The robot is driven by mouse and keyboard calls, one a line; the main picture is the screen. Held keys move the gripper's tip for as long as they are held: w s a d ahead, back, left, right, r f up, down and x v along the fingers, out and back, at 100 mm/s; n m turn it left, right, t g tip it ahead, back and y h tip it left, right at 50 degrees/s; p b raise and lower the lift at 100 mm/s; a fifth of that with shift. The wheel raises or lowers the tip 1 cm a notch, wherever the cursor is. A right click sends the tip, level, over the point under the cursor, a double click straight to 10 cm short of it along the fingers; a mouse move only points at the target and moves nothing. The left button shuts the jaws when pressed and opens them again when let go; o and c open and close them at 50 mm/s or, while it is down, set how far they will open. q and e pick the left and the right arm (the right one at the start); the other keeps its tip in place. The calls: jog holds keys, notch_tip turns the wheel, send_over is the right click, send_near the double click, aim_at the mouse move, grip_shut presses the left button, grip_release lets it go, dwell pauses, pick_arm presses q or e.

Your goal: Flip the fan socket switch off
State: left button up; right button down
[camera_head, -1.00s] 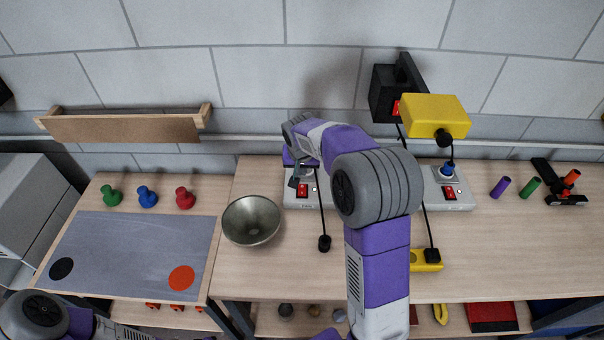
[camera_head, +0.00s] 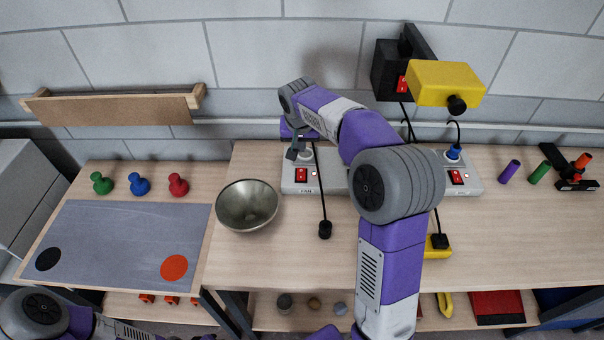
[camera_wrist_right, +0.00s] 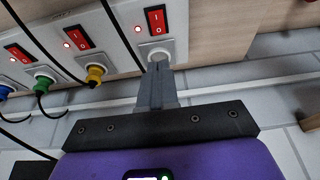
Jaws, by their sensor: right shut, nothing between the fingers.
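The fan socket (camera_head: 290,186), labelled FAN, is at the left end of the pale socket strip against the wall. Its red rocker switch (camera_head: 301,175) shows in the head view, with a small lit lamp beside it. In the right wrist view the nearest red switch (camera_wrist_right: 157,20) lies just beyond my fingertips, with a glowing lamp to its left. My right gripper (camera_head: 292,154) is shut and empty. Its fingertips (camera_wrist_right: 157,66) overlap the round outlet (camera_wrist_right: 158,54) below that switch; I cannot tell whether they touch. My left gripper is out of view; only part of that arm shows.
A black plug (camera_head: 325,230) on a cord is in front of the strip. A metal bowl (camera_head: 248,205) stands to the left. A yellow box (camera_head: 446,83) and a black box (camera_head: 391,70) are behind on the right. My right arm hides the strip's middle.

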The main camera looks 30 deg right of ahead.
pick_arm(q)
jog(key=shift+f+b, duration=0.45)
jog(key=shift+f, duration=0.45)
pick_arm(e)
jog(key=shift+d+r, duration=0.2)
jog(key=b, duration=0.2)
send_near(302, 170)
jog(key=x, duration=0.5)
jog(key=shift+w+d+f, duration=0.1)
jog(key=shift+w+d, duration=0.05)
jog(key=shift+w, duration=0.05)
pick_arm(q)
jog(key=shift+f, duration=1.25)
pick_arm(e)
jog(key=shift+f, duration=0.65)
jog(key=shift+d, duration=0.1)
